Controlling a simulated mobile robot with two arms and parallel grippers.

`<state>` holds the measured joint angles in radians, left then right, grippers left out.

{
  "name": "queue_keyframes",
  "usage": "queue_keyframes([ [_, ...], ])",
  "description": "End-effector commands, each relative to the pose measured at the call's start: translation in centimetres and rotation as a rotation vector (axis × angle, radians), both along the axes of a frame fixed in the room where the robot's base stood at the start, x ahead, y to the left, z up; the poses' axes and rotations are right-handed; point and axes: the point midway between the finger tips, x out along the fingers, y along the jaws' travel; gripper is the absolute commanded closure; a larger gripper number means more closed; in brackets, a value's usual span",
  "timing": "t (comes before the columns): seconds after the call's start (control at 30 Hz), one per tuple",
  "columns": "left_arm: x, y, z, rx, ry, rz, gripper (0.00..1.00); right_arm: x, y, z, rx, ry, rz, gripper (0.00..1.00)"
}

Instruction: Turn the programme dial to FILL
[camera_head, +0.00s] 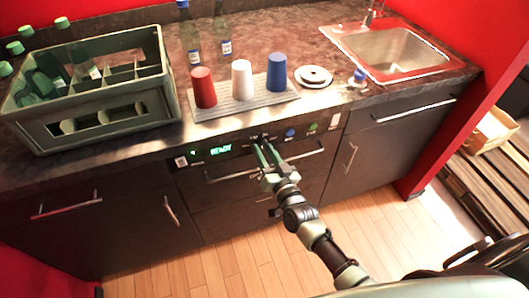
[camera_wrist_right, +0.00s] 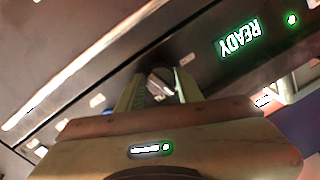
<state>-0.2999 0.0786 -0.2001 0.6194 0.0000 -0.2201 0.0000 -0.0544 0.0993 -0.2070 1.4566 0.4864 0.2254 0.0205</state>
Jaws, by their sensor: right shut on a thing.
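The programme dial (camera_head: 262,138) is on the dark front panel (camera_head: 245,150) under the worktop, right of the green READY display (camera_head: 220,150). My right gripper (camera_head: 264,147) reaches up to the panel with its fingers on the dial. In the right wrist view the dial (camera_wrist_right: 161,82) shows as a pale grey piece between the two fingers (camera_wrist_right: 157,88), shut on it. The fingers hide much of the dial, and I cannot read which mark it points to. The display reads READY in the wrist view too (camera_wrist_right: 238,38). My left gripper is not in view.
A handle bar (camera_head: 300,155) runs below the panel. Above, red, white and blue cups (camera_head: 241,80) stand on a mat (camera_head: 265,104). A bottle crate (camera_head: 110,130) is at left, a sink (camera_head: 395,55) at right.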

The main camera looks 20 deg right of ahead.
Motion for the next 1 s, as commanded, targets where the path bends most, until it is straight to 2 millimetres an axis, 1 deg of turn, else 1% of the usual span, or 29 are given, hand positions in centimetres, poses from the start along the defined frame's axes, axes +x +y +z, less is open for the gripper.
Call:
queue_keyframes([
  [0.3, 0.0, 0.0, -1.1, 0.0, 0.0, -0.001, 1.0, 0.0, 0.2, -0.2, 0.302, 0.011, 0.001, 1.0],
  [0.6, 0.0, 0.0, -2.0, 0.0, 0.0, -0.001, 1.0, 0.0, 0.3, -0.2, 0.556, 0.02, 0.001, 1.0],
  [0.8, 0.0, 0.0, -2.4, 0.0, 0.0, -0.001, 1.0, 0.0, 0.3, -0.1, 0.677, 0.024, 0.001, 1.0],
  [1.0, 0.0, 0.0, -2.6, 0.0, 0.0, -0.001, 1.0, 0.0, 0.3, -0.1, 0.75, 0.027, 0.0, 1.0],
])
